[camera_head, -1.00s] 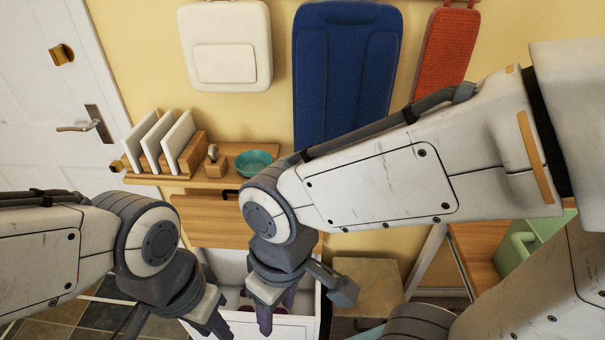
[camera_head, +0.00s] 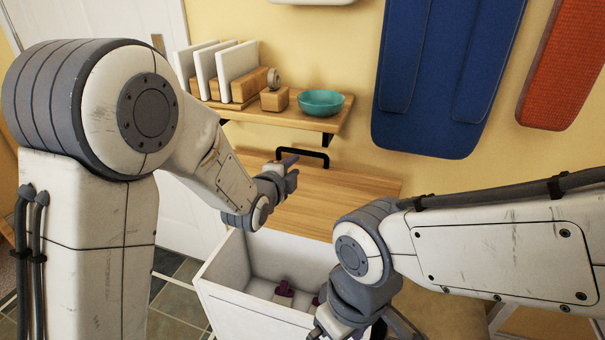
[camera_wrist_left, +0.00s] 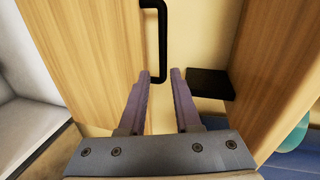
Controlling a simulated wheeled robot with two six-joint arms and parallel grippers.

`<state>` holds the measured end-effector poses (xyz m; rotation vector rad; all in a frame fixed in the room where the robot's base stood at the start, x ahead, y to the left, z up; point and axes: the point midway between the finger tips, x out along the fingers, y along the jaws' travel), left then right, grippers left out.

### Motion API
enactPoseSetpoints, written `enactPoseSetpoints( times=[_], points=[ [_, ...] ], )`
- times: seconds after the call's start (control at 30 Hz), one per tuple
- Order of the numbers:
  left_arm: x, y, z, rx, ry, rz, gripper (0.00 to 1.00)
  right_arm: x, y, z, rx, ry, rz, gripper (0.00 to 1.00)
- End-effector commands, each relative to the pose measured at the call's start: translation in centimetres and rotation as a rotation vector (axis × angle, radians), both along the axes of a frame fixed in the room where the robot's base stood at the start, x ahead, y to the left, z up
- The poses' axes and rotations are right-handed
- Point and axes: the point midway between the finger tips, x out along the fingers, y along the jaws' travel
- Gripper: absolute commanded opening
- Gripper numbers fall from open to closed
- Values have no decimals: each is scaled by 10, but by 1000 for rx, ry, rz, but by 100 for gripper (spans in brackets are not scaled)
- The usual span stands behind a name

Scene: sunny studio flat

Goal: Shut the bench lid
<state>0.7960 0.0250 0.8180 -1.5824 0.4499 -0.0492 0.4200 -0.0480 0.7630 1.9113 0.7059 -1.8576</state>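The bench (camera_head: 222,285) is a white box, open at the top. Its wooden lid (camera_head: 335,205) stands raised at the back by the yellow wall, with a black handle (camera_head: 318,154) on its upper edge. My left gripper (camera_head: 291,171) is in front of the lid, close to the handle. In the left wrist view, its two fingers (camera_wrist_left: 161,75) are apart, and the handle (camera_wrist_left: 163,30) shows between and beyond the tips. I cannot tell whether they touch. My right gripper (camera_head: 355,330) is low over the bench's right front, its fingers partly cut off.
Dark purple items (camera_head: 284,290) lie inside the bench. Above the lid, a wooden shelf (camera_head: 335,122) holds a teal bowl (camera_head: 321,102) and white panels in a wooden rack (camera_head: 240,90). A blue padded panel (camera_head: 440,85) hangs at the right.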

Motion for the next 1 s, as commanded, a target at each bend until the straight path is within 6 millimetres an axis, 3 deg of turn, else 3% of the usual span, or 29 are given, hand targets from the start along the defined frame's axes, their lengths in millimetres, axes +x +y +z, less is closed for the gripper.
enactPoseSetpoints(
  times=[0.03,0.27,0.7,1.0],
  points=[
    [5,4,-8,19,-33,0,32,0,0,-9,1,-1,0,100],
    [25,2,-7,46,-81,-3,32,0,0,-11,1,-1,0,100],
    [95,-21,-21,43,-78,-2,32,0,0,-17,1,-1,0,100],
    [107,-25,-23,43,-76,-2,32,0,0,-18,1,-1,0,100]
  ],
)
